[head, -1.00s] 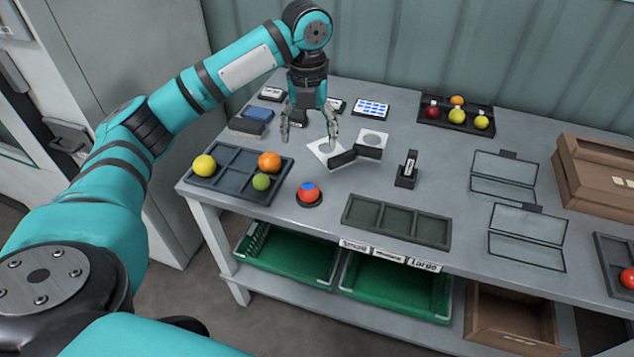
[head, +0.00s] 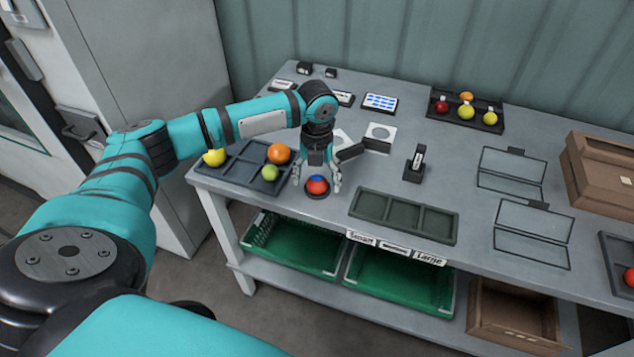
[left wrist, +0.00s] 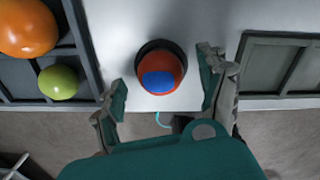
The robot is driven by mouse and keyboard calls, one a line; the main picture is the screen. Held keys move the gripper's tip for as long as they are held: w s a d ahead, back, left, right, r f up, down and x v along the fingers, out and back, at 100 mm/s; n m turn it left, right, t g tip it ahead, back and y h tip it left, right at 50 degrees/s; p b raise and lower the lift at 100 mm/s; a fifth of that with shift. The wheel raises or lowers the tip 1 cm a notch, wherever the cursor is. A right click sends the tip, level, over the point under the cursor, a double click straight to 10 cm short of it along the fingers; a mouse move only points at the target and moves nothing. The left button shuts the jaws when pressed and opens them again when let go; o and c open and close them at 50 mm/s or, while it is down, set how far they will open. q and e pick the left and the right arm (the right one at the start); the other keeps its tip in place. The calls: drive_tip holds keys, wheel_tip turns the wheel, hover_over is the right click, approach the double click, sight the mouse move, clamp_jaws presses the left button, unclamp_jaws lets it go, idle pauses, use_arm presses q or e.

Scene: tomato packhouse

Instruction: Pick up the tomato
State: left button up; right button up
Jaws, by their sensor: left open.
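The tomato (head: 317,187) is red with a blue patch on top and rests in a round black holder near the table's front edge. It also shows in the left wrist view (left wrist: 160,68), between the fingers and with bare table around its holder. My left gripper (head: 317,181) is open and points down over the tomato, one finger on each side. In the left wrist view the left gripper (left wrist: 162,76) shows gaps between both fingers and the tomato. My right gripper is not in view.
Left of the tomato, a dark divided tray (head: 236,175) holds yellow, orange and green tomatoes. An empty divided tray (head: 404,214) lies to the right. A black stand (head: 414,168) and a white plate (head: 380,135) stand behind. Green crates (head: 297,243) sit below.

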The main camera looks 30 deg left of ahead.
use_arm(q)
drive_tip(key=shift+f, duration=0.45)
drive_tip(key=c, duration=0.9)
drive_tip(key=shift+r, duration=0.15)
